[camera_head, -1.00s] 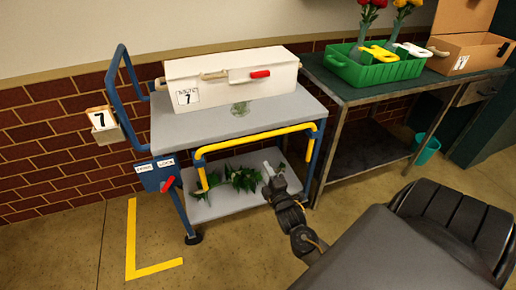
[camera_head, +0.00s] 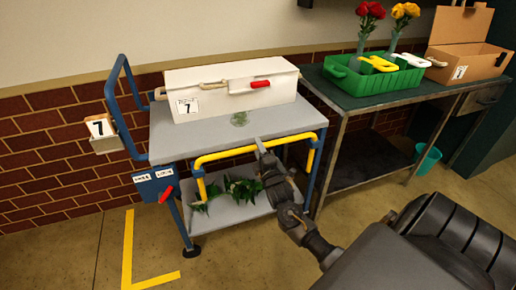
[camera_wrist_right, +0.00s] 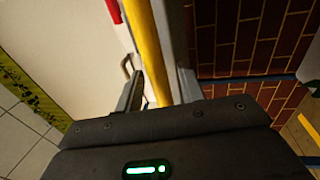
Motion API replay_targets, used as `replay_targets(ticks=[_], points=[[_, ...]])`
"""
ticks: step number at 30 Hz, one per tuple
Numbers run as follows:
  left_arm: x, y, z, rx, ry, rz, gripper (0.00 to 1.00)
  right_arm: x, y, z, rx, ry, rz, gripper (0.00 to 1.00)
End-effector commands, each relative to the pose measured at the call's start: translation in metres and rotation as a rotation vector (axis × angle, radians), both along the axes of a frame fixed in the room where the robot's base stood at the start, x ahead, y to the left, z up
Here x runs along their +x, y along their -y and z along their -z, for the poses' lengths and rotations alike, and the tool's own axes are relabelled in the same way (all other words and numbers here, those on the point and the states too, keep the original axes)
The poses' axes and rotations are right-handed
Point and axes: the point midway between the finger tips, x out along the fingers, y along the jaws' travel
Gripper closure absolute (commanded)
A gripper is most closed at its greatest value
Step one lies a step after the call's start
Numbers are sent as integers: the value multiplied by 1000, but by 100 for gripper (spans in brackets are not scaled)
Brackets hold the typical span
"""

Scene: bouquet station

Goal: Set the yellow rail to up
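The yellow rail (camera_head: 228,153) runs along the front of the blue-framed cart, just below the top's front edge, with its ends bent downward. My right gripper (camera_head: 262,148) is at the rail's middle. In the right wrist view the yellow rail (camera_wrist_right: 150,50) passes between the two fingers of my right gripper (camera_wrist_right: 161,90). The fingers are apart, with the left finger close to the rail; I cannot tell if it touches. My left gripper is not in view.
A white box (camera_head: 225,90) with a red latch stands on the cart top (camera_head: 205,137). Green leaves (camera_head: 242,190) lie on the lower shelf. A red lever (camera_head: 166,194) is on the cart's left. A green tray (camera_head: 375,82) stands on the side table.

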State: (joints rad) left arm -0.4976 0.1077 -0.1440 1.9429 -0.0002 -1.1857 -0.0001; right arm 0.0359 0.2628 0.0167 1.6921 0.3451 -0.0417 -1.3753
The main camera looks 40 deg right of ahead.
Motion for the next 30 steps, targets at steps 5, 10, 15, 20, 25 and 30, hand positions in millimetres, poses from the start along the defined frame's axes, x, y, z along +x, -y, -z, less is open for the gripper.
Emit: replay_targets(ticks=[5, 10, 15, 20, 25, 30], points=[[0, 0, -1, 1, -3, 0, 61, 9, 4, -2, 0, 0, 1, 61], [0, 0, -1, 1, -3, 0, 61, 10, 4, -2, 0, 0, 1, 61], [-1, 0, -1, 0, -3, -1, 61, 9, 4, -2, 0, 0, 1, 72], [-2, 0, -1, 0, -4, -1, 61, 9, 4, -2, 0, 0, 0, 93], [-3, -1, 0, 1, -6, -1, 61, 9, 4, -2, 0, 0, 0, 100], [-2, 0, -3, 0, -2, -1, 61, 9, 3, -4, 0, 0, 0, 100]])
